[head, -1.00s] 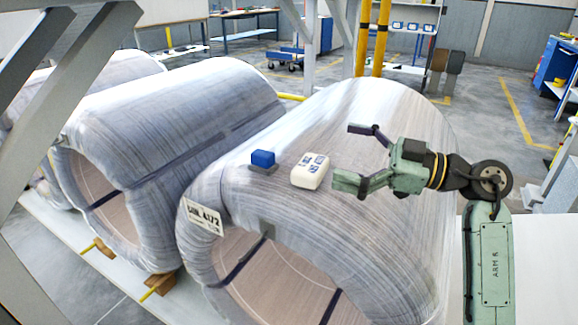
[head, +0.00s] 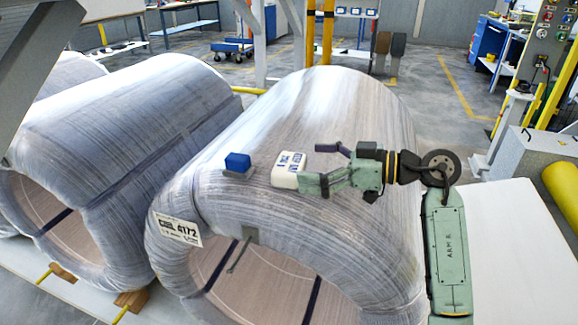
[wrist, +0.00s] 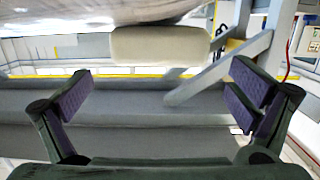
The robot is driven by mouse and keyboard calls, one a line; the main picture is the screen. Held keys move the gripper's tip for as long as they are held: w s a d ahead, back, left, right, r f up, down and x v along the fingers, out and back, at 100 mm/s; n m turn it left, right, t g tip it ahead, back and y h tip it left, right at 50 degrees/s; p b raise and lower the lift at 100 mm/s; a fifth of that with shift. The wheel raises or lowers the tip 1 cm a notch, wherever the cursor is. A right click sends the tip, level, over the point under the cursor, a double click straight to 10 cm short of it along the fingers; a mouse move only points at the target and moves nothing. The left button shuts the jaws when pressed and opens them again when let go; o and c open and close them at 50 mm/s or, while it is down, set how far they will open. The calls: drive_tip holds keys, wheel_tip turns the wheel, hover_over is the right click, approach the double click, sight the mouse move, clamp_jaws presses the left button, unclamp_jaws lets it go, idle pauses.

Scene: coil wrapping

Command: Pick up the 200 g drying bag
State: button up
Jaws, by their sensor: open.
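The drying bag (head: 288,170) is a small white block-like pack with blue print, lying on top of the front wrapped coil (head: 335,110). My gripper (head: 311,166) is open, just right of the bag in the head view, fingers pointing at it. The near finger's tip overlaps the bag's right edge there; I cannot tell whether they touch. In the wrist view the bag (wrist: 160,46) is a plain cream block beyond the open fingers (wrist: 162,84), against the coil surface at the top. Nothing is between the fingers.
A blue block (head: 237,162) on a grey base sits on the coil left of the bag. A label (head: 178,230) marked 4172 hangs on the coil's front edge. A second wrapped coil (head: 120,120) lies to the left. Yellow posts (head: 318,35) stand behind.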

sight(292, 162)
drive_tip(key=p+x, duration=0.1)
drive_tip(key=x, duration=0.3)
drive_tip(key=shift+s+r+p, duration=0.1)
drive_tip(key=shift+p, duration=0.2)
drive_tip(key=shift+a, duration=0.45)
drive_tip(key=shift+c, duration=0.6)
drive_tip(key=c, duration=1.2)
